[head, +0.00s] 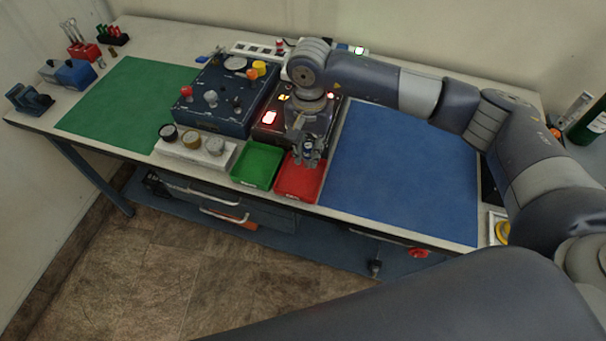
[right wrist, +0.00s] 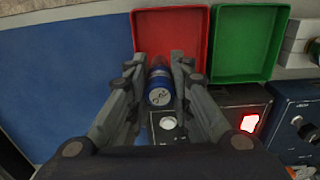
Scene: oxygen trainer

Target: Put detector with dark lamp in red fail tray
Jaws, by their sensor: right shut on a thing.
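My right gripper (head: 308,160) is shut on a small blue cylindrical detector (right wrist: 160,88) with a pale round end; it also shows between the fingers in the right wrist view (right wrist: 158,62). In the head view the gripper and detector overlap the back edge of the red tray (head: 296,187). In the right wrist view the detector's far end overlaps the edge of the red tray (right wrist: 170,12), which looks empty. I cannot tell whether the detector touches the tray. Its lamp is not clear. My left gripper is not in view.
The green tray (head: 257,163) stands beside the red one. A dark test box (head: 266,132) with lit lamps is behind the trays, next to a blue console (head: 225,100). A pale rack (head: 195,155) holds several round parts. The blue mat (head: 400,170) is clear.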

